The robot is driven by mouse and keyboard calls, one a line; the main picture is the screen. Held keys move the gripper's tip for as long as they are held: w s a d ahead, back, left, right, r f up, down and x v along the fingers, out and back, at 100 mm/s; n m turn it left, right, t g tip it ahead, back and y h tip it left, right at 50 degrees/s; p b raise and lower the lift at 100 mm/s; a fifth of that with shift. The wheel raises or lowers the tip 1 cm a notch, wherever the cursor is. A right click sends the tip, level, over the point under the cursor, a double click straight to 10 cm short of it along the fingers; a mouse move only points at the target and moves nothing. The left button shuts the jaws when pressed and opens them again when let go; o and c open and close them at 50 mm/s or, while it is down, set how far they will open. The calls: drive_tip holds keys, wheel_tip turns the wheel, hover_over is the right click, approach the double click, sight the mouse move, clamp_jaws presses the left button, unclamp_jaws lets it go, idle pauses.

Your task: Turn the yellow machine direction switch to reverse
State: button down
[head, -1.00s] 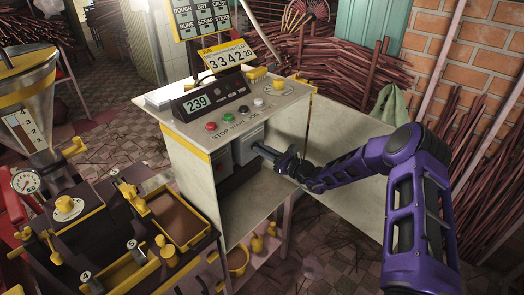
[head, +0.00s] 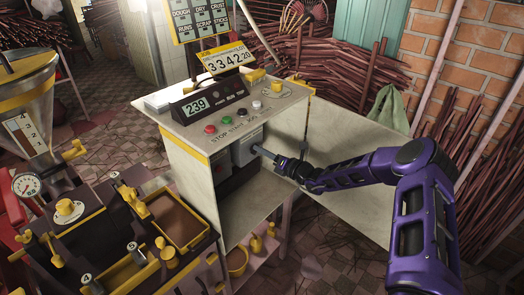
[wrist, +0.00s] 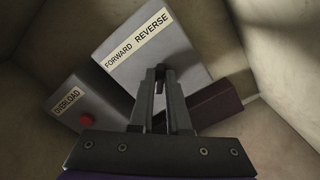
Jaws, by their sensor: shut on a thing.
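The direction switch is a light grey box (wrist: 150,50) with a FORWARD and REVERSE label (wrist: 137,38). In the head view the box (head: 246,147) sits inside the open cabinet of the yellow-trimmed machine (head: 190,165). My gripper (wrist: 160,78) reaches in front of the box, its fingers shut on the small dark switch lever (wrist: 159,94). The fingers mostly hide the lever, and I cannot tell which position it is in. In the head view my gripper (head: 262,152) points left into the cabinet.
A grey OVERLOAD box (wrist: 75,105) with a red button (wrist: 86,121) is just left of the switch. Red, green and dark buttons line the console (head: 225,112) above. Extruder parts (head: 130,225) fill the left.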

drive_tip(key=shift+f+m, duration=0.1)
drive_tip(key=shift+m, duration=0.3)
drive_tip(key=c, duration=0.9)
unclamp_jaws()
drive_tip(key=p+v, duration=0.1)
drive_tip(key=v, duration=1.6)
drive_tip(key=shift+s+d, duration=0.2)
